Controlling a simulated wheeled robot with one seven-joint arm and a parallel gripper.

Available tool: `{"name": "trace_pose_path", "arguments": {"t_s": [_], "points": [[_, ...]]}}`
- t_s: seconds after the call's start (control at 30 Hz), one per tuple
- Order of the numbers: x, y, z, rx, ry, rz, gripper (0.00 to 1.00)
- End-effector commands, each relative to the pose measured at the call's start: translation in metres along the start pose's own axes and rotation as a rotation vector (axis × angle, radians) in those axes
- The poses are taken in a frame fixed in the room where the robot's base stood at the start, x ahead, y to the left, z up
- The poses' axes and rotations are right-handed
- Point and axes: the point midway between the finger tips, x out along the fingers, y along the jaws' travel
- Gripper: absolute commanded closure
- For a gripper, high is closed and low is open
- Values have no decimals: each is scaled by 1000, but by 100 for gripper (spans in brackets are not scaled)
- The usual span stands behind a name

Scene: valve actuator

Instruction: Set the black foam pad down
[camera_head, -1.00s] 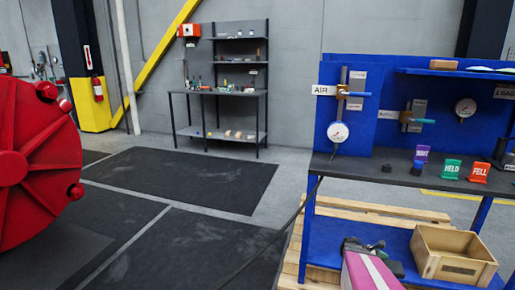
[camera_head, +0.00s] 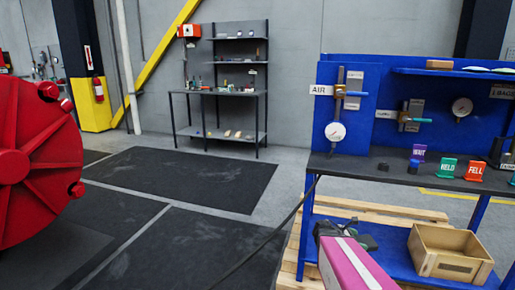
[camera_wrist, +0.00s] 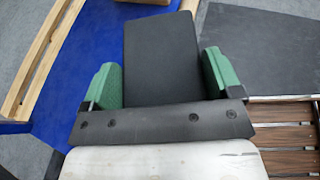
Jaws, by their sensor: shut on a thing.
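The black foam pad (camera_wrist: 160,50) is a flat, dark, rectangular piece in the wrist view. My gripper (camera_wrist: 160,78) is shut on it, with one green finger on each side. The pad reaches forward past the fingertips. In the head view my gripper (camera_head: 345,233) is a small dark shape in front of the blue bench, above its low blue shelf. The pad cannot be clearly told apart from the gripper there.
A wooden crate (camera_head: 450,254) stands on the low blue shelf (camera_head: 397,248). The dark bench top (camera_head: 345,167) above holds WAIT, HELD (camera_head: 447,168) and FELL (camera_head: 474,171) signs. A wooden pallet (camera_head: 290,262) lies below. Dark floor mats (camera_head: 190,178) lie to the left.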

Motion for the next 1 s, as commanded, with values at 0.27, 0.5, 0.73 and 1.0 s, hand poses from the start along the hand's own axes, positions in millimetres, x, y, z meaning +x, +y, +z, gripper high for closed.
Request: {"name": "trace_pose_path", "arguments": {"t_s": [0.27,0.5,0.73,1.0], "points": [[-100,23,34,-77,0,194,38],[-184,45,61,-144,0,358,38],[-248,64,82,-199,0,486,38],[-282,73,93,-230,0,553,38]]}}
